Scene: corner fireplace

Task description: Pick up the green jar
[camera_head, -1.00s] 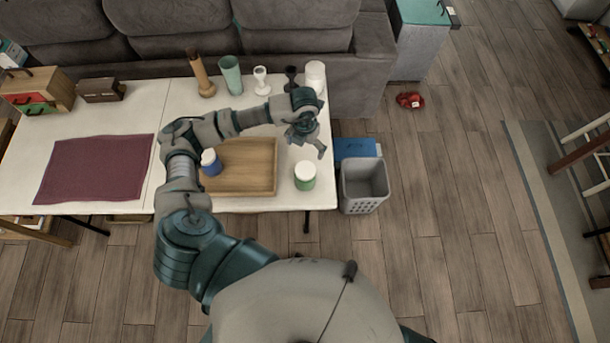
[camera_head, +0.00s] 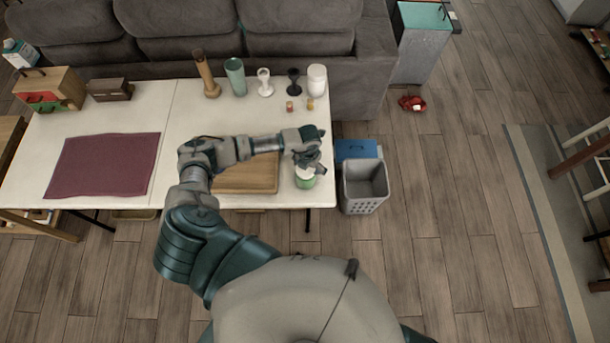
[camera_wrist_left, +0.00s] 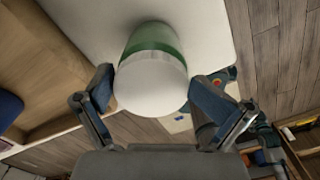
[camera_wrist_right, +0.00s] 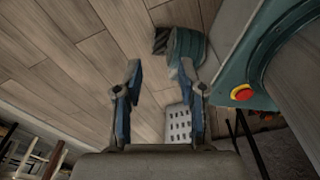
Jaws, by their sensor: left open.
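The green jar (camera_head: 304,182) has a white lid and stands near the front right corner of the white table. My left gripper (camera_head: 313,163) is over it and partly hides it. In the left wrist view the green jar (camera_wrist_left: 152,62) sits between the fingers of my left gripper (camera_wrist_left: 152,82), its lid facing the camera. The fingers are spread on either side, and I cannot tell whether either touches it. My right gripper (camera_wrist_right: 159,70) is open and empty, with floor beyond it; it is not in the head view.
The wooden tray (camera_head: 247,178) lies left of the jar, partly under my arm. Goblets, a white canister (camera_head: 316,80) and two small blocks stand at the table's back right. A grey basket (camera_head: 364,188) and a blue box (camera_head: 356,150) are off the table's right edge.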

